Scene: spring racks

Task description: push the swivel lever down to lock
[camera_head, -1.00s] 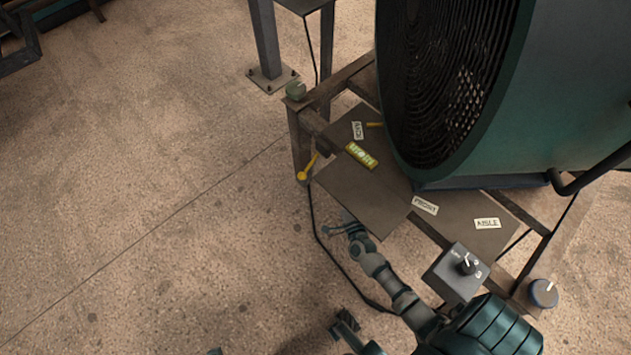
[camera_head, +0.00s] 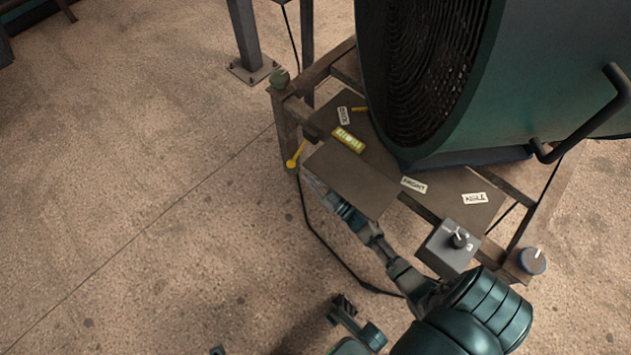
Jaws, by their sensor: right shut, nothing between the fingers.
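The yellow swivel lever (camera_head: 296,155) is at the near-left corner of the stand; its round knob points down and left in the picture. My right arm reaches up from the bottom right. My right gripper (camera_head: 316,184) is shut and empty, just below and right of the lever, by the left edge of the flat board. The board's edge partly hides the fingers, and I see no clear contact with the lever. My left gripper cannot be made out with certainty; a dark-tipped part of mine (camera_head: 345,308) shows at the bottom centre.
A big green fan drum (camera_head: 510,90) stands on the stand. The flat board (camera_head: 350,178) juts out above my right gripper. A cable lies on the floor. The left floor is clear.

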